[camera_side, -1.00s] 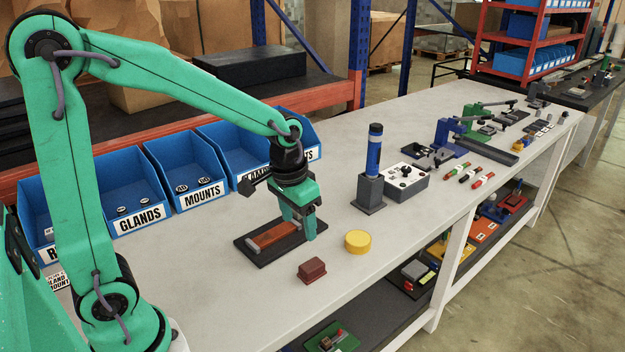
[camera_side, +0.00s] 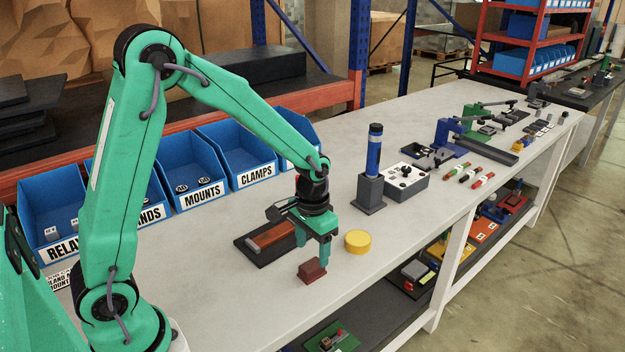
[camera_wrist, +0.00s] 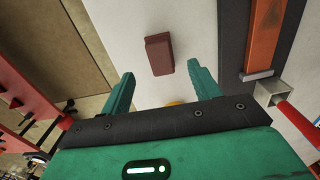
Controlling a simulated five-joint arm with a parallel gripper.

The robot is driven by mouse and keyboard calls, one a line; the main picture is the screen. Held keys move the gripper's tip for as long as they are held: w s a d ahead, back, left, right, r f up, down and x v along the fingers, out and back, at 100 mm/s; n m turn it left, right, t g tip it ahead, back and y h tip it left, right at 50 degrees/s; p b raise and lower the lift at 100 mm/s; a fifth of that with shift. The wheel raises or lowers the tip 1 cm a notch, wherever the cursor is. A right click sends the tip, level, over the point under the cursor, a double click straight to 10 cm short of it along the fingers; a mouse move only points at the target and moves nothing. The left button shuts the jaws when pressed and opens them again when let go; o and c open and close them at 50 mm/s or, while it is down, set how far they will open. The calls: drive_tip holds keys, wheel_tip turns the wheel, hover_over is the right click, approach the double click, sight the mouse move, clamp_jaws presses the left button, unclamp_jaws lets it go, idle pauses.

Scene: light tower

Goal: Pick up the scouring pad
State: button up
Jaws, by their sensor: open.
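The scouring pad looks to be the small dark red-brown block (camera_side: 312,271) lying on the bench near its front edge. It also shows in the wrist view (camera_wrist: 159,54), ahead of and between the two fingers. My gripper (camera_side: 313,257) is open and empty, its fingers pointing down just behind and above the block in the side view. In the wrist view its fingertips (camera_wrist: 160,82) are apart, with clear bench between them and the block. I cannot tell the exact height of the fingertips above the bench.
A yellow round piece (camera_side: 358,242) stands close to the right of my gripper. A dark tray (camera_side: 255,254) with an orange-brown bar (camera_side: 271,237) lies to the left. A dark stand with a blue tower (camera_side: 374,165) is behind right. Blue labelled bins (camera_side: 190,170) line the back.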

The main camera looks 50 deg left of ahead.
sight(312, 264)
drive_tip(key=shift+f, duration=0.4)
drive_tip(key=shift+f, duration=0.1)
drive_tip(key=shift+f, duration=2.5)
drive_tip(key=c, duration=1.1)
drive_tip(key=shift+r, duration=0.1)
drive_tip(key=shift+c, duration=0.2)
